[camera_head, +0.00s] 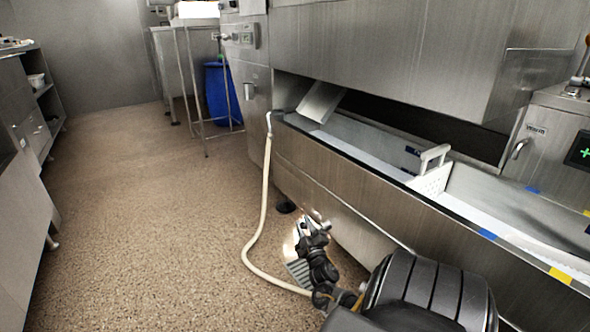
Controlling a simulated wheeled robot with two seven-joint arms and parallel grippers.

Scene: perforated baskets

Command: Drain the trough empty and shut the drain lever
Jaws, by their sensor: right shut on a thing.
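The long steel trough (335,178) runs from the middle to the lower right. Its inside looks pale grey; I cannot tell the water level. A white perforated basket or divider (431,182) with a raised handle stands across it. My right gripper (313,226) is low beside the trough's front wall, above the floor. It is shut on a small part there, which appears to be the drain lever; the jaws mostly hide it, and its position cannot be told. My left gripper is not in view.
A cream hose (262,205) hangs from the trough's far end and curves along the floor near my right arm. A bright floor grate (300,271) lies beneath the gripper. A blue bin (218,96) stands behind. Shelving (42,95) lines the left; the floor between is clear.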

